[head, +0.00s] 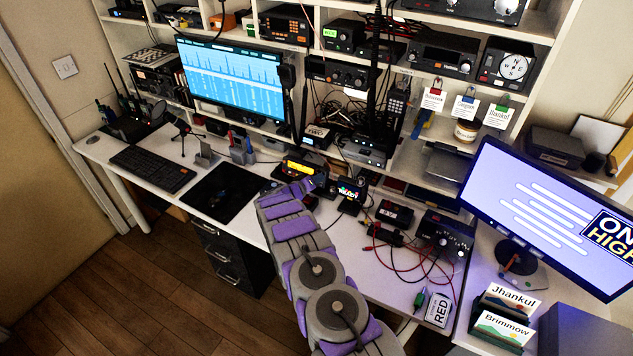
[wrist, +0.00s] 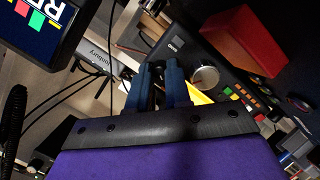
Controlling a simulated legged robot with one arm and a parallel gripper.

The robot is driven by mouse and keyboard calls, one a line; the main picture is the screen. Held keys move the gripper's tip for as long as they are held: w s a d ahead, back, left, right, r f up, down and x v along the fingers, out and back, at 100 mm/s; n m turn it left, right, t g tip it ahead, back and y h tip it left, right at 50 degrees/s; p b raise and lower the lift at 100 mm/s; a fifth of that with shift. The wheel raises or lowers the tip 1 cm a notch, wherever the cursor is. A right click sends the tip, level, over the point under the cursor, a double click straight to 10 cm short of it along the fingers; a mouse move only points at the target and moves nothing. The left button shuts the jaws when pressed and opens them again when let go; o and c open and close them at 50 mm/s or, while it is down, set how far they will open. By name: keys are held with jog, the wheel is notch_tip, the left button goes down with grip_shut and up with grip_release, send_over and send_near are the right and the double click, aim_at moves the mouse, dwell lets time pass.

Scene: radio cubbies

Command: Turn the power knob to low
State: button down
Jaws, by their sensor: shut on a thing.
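My gripper (head: 318,181) is at the small radio with the lit yellow display (head: 298,168), in the middle of the long desk. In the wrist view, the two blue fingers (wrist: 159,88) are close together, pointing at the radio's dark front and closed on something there. Their tips hide it, so the power knob and its setting cannot be read; its place fits a knob on that front. A round silver knob (wrist: 205,77) shows free, just right of the fingers. Part of the yellow display (wrist: 200,95) shows beside them.
A small screen with coloured blocks (head: 348,190) stands close right of my gripper; it looms upper left in the wrist view (wrist: 35,25). Red and black cables (head: 400,255) lie across the desk at right. A black mat (head: 222,192) lies left. Shelves crowd the back.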

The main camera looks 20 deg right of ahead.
jog(key=shift+a+f, duration=0.15)
jog(key=shift+a, duration=0.05)
dwell(0.3)
jog(key=c, duration=1.2)
grip_release()
jog(key=shift+a, duration=0.1)
jog(key=shift+o, duration=0.7)
jog(key=p+v, duration=0.3)
jog(key=v, duration=1.4)
jog(key=shift+s, duration=0.1)
